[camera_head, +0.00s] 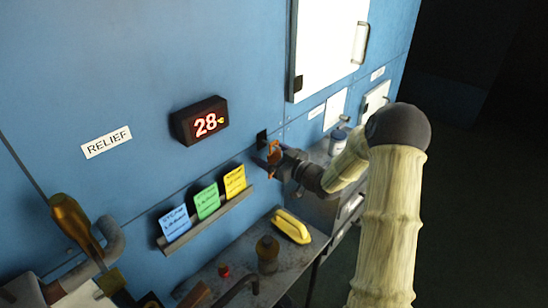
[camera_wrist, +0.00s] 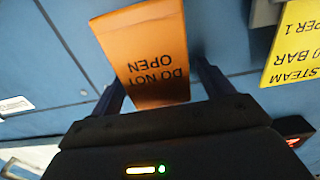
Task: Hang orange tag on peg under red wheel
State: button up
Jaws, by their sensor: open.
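The orange tag (camera_wrist: 145,48) reads "DO NOT OPEN" upside down in the wrist view, in front of the blue wall. My gripper (camera_wrist: 160,82) is open, with one finger on each side of the tag's near end. In the head view, the tag (camera_head: 274,153) is a small orange patch at my gripper (camera_head: 271,161), close to the wall. A small dark fitting (camera_head: 262,139) is on the wall just above it. I cannot tell what holds the tag. No red wheel is recognisable, and I cannot make out the peg under it.
Blue, green and yellow cards (camera_head: 207,201) stand on a wall ledge left of my gripper. A display (camera_head: 201,121) reading 28 is above them. Below is a bench with a yellow-handled tool (camera_head: 292,226) and a brown bottle (camera_head: 267,250). A white cabinet (camera_head: 325,45) is upper right.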

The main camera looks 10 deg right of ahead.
jog(key=shift+w, duration=0.1)
dwell(0.4)
jog(key=c, duration=1.1)
jog(key=shift+o, duration=0.2)
jog(key=shift+r, duration=0.15)
jog(key=shift+r+b, duration=0.5)
jog(key=shift+r, duration=0.05)
jog(key=b+v, duration=0.4)
jog(key=v, duration=1.4)
jog(key=shift+r, duration=0.1)
